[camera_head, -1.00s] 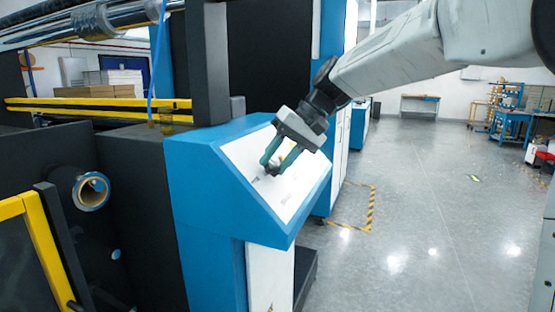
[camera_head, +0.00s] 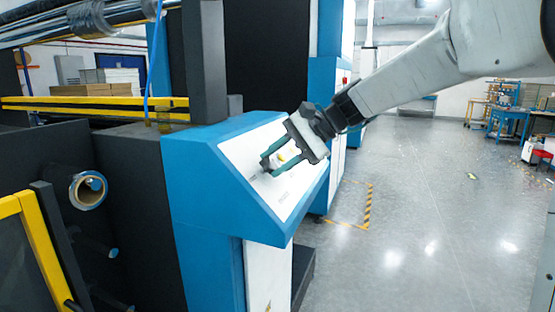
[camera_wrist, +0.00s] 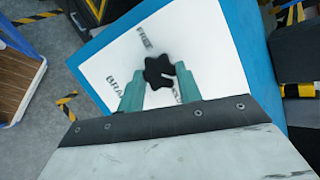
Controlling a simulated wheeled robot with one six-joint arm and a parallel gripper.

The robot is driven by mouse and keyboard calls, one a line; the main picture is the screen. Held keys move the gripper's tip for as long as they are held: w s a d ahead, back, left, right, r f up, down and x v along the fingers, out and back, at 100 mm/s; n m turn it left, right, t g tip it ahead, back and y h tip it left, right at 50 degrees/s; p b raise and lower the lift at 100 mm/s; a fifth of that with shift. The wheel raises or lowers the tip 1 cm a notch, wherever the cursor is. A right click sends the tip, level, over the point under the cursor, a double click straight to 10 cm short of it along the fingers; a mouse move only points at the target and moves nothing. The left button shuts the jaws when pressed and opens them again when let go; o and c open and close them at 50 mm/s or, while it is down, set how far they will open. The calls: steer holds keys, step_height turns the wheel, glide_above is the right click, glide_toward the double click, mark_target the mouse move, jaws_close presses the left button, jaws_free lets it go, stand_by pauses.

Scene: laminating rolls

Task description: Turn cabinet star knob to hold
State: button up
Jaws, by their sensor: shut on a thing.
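The black star knob (camera_wrist: 158,72) sits on the sloped white panel (camera_head: 291,196) of the blue cabinet (camera_head: 200,165). My gripper (camera_wrist: 160,88) is shut on the knob, with one green finger on each side of it. In the head view my gripper (camera_head: 268,166) reaches down to the panel from the upper right and mostly hides the knob. In the wrist view the word FREE (camera_wrist: 146,40) is printed beyond the knob. A partly covered label starting BRA (camera_wrist: 114,86) is at the left finger. Another label beside the right finger is mostly hidden and unreadable.
A dark machine with yellow bars (camera_head: 100,103) and a roll core (camera_head: 88,190) stands left of the cabinet. The grey floor (camera_head: 420,230) to the right is open, with yellow-black tape (camera_head: 367,208) on it. A blue workbench (camera_head: 508,118) stands far right.

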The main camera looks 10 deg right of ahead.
steer(key=m, duration=0.3)
steer(key=m+t, duration=0.1)
steer(key=shift+s+f+m+y, duration=0.25)
steer(key=shift+m+y, duration=0.05)
steer(key=shift+m, duration=0.1)
steer(key=shift+s+f+m+t, duration=0.1)
steer(key=shift+m+t, duration=0.7)
steer(key=shift+m, duration=1.3)
steer(key=o, duration=1)
steer(key=shift+d+r, duration=0.15)
steer(key=shift+r, duration=0.1)
steer(key=v, duration=0.7)
steer(key=shift+s+d, duration=0.2)
steer(key=shift+s, duration=0.05)
